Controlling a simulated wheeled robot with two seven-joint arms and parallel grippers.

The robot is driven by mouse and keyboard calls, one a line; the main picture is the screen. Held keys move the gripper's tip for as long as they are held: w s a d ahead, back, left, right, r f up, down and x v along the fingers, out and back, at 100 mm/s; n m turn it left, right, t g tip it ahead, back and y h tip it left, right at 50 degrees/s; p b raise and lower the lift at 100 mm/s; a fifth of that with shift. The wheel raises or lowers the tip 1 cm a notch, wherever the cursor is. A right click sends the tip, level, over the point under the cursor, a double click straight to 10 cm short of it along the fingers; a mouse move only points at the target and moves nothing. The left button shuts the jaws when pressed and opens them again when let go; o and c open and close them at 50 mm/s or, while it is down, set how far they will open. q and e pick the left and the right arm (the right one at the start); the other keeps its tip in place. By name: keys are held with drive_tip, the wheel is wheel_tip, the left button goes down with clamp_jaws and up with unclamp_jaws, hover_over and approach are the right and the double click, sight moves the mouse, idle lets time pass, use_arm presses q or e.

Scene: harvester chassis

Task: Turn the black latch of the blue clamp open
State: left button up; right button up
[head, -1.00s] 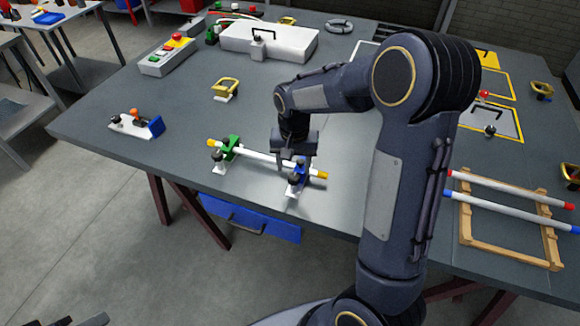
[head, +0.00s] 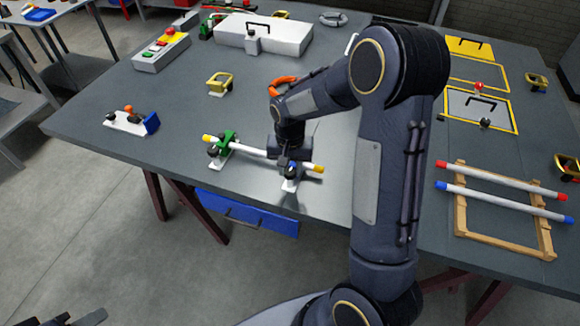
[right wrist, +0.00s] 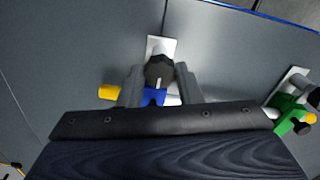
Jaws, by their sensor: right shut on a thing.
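The blue clamp (right wrist: 153,97) has a white base (head: 290,184) and stands near the front edge of the grey table. It sits at the right end of a white rod with yellow ends (head: 258,152). Its black latch (right wrist: 159,72) shows between the two fingers in the right wrist view. My right gripper (head: 290,166) is over the clamp, shut on the black latch, and hides most of the clamp in the head view. Dark parts at the bottom left corner of the head view look like my left gripper (head: 80,319); its jaws are unclear.
A green clamp (head: 226,138) holds the rod's left end. A small white fixture with a blue block (head: 151,123) stands at the left. A wooden rack (head: 460,215) with two white rods is at the right. The table between the left fixture and green clamp is clear.

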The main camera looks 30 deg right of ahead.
drive_tip(key=shift+n, duration=0.5)
drive_tip(key=n+b, duration=0.1)
drive_tip(key=n, duration=0.1)
drive_tip(key=shift+n, duration=0.4)
drive_tip(key=n+b, duration=0.1)
drive_tip(key=n, duration=0.4)
drive_tip(key=n+b, duration=0.1)
drive_tip(key=n, duration=0.4)
drive_tip(key=shift+n, duration=2.3)
drive_tip(key=o, duration=1)
drive_tip(key=shift+c, duration=0.2)
